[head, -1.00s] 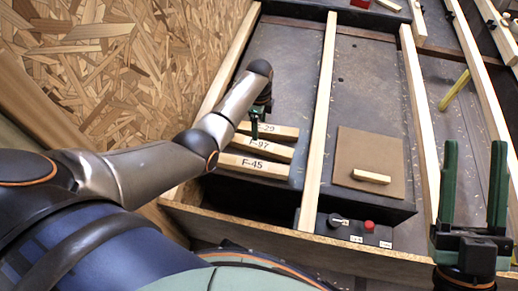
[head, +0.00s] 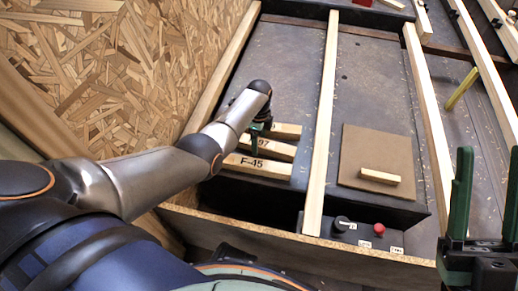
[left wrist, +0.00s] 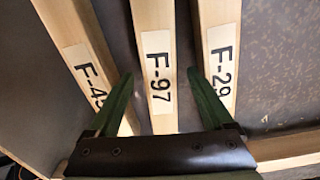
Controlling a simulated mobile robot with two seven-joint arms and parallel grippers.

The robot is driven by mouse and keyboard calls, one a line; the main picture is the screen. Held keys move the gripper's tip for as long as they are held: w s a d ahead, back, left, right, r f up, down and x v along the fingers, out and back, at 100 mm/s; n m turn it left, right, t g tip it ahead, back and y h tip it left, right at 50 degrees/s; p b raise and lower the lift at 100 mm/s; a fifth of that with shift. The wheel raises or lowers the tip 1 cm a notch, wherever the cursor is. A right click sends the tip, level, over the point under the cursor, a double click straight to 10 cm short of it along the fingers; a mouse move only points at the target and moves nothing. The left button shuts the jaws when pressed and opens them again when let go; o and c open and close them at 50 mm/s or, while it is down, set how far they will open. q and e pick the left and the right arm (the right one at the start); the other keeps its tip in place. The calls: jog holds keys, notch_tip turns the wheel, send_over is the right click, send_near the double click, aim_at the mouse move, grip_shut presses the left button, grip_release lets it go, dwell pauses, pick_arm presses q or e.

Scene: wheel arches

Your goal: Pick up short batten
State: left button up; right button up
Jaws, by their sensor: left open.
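Three short pale wooden battens lie side by side on the dark bench, labelled F-45 (head: 278,170), F-97 (head: 281,151) and F-29 (head: 288,131). My left gripper (head: 257,138) is open over their left part and partly hides the F-97 and F-29 labels. In the left wrist view, the F-97 batten (left wrist: 158,60) runs between the two open fingers. The left finger overlaps the F-45 batten (left wrist: 68,22) and the right finger overlaps the F-29 batten (left wrist: 221,30). I cannot tell any contact. My right gripper (head: 489,190) is open and empty at the right edge.
A brown square board (head: 370,142) with a small wooden block (head: 380,176) lies right of a long batten (head: 325,120). A control box with a red button (head: 379,229) sits at the front edge. A chipboard wall (head: 140,65) stands left.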

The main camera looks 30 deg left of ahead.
pick_arm(q)
jog(key=shift+f, duration=0.7)
grip_shut()
